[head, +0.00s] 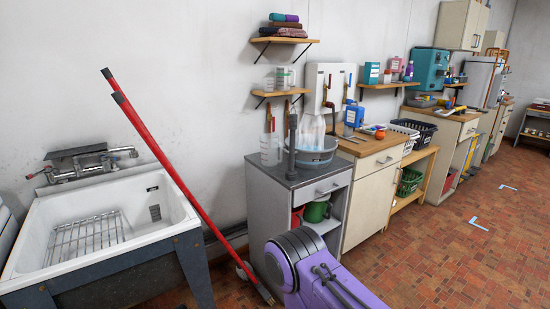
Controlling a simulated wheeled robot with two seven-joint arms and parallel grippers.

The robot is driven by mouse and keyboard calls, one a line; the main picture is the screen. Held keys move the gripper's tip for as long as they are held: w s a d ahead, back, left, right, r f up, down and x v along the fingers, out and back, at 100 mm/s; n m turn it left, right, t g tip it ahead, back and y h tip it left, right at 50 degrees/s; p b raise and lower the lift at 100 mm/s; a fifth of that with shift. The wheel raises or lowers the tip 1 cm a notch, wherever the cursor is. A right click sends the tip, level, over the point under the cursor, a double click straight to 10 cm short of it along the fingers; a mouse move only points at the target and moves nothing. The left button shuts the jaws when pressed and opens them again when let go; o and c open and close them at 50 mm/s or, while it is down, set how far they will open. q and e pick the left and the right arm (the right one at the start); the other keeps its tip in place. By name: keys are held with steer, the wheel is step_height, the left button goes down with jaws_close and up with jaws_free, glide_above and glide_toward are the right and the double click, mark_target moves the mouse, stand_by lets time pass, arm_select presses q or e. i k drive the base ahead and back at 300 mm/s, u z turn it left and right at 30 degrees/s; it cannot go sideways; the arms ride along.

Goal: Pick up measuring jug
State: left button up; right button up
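A clear, jug-like vessel with marks on its side (271,150) stands upright on the grey cabinet top, beside a grey basin (316,157). A smaller clear, marked vessel (283,77) stands on the lower wall shelf (281,93). Both look like measuring jugs; I cannot tell for sure which one is the measuring jug. A purple link of my own arm shows at the bottom centre, in front of the grey cabinet. Neither of my grippers is in view.
A white sink (158,205) with a wire rack is at the left. Red poles (160,155) lean across the space between sink and cabinet (262,215). A wooden-top cabinet (370,190) adjoins on the right.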

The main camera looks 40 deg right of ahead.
mark_target(269, 143)
steer(key=u, duration=0.45)
steer(key=k, duration=0.2)
steer(key=z, duration=1.85)
steer(key=i, duration=0.75)
steer(key=z, duration=0.7)
steer(key=i, duration=0.95)
steer(key=u, duration=0.6)
steer(key=i, duration=0.9)
steer(key=u, duration=0.6)
